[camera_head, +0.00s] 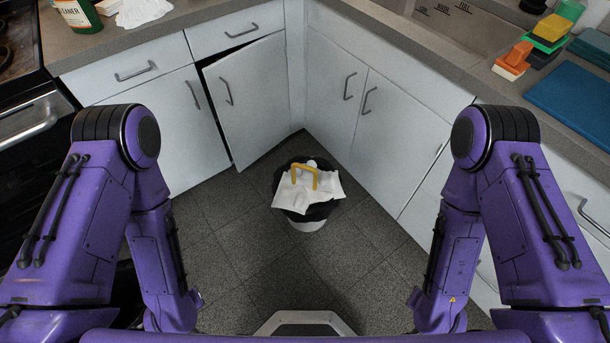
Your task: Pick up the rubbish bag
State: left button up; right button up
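The rubbish bag (292,204) is white and sits in the mouth of a small bin (307,225) on the floor, near the inner corner of the cabinets. Its yellow handle loop (304,170) stands up on top. White bag material spreads over the bin's dark rim, and the bag's lower part is hidden inside the bin. My two purple arms come in at the left and right and fold down toward the bottom of the picture. Neither gripper shows, and nothing of mine touches the bag.
A cabinet door (248,108) left of the corner stands slightly ajar. The oven (30,150) is at far left. The counters hold a cleaner bottle (77,14), a crumpled white cloth (143,10), sponges (515,57) and a blue board (572,98). The tiled floor (235,235) around the bin is clear.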

aim_at(299, 202)
jog(key=z, duration=0.05)
jog(key=i, duration=0.95)
jog(key=z, duration=0.45)
